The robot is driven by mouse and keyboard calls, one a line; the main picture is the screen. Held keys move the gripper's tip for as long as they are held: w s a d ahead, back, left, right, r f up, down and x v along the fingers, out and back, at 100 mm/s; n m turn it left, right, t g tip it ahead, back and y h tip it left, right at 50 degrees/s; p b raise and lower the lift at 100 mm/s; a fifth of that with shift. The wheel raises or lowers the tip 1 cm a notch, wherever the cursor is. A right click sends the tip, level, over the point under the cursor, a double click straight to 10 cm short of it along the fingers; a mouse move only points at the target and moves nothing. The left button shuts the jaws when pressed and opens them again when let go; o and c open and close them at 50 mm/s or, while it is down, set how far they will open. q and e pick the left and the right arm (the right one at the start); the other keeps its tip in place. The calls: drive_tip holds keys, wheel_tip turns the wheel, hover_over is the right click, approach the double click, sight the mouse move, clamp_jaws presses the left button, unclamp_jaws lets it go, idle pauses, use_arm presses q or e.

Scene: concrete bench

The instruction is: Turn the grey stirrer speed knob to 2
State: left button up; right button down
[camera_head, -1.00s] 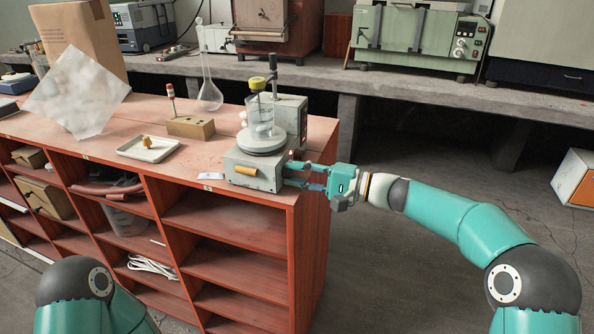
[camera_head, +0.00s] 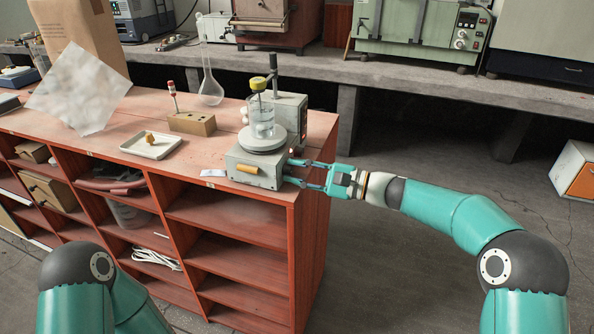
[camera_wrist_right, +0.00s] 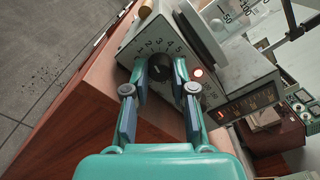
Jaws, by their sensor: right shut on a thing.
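The grey stirrer (camera_head: 265,178) stands at the front right corner of the red wooden shelf unit. A glass beaker (camera_head: 261,128) stands on its round plate. In the right wrist view the dark grey speed knob (camera_wrist_right: 160,71) sits on the stirrer's face inside a ring of numbers. My right gripper (camera_head: 289,171) reaches it from the right, and its fingers are shut on the knob from both sides. The fingers hide part of the dial, and I cannot read which number the knob points to. My left gripper is out of view; only my left arm shows at the lower left.
An orange-tan handle (camera_head: 247,168) and a lit indicator (camera_wrist_right: 197,72) are on the stirrer near the knob. A white tray (camera_head: 133,148), a wooden block (camera_head: 192,124) and a flask (camera_head: 210,88) stand to the left.

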drive_tip(key=shift+f, duration=0.3)
drive_tip(key=c, duration=1.1)
unclamp_jaws()
drive_tip(key=shift+o, duration=0.8)
drive_tip(key=shift+r, duration=0.15)
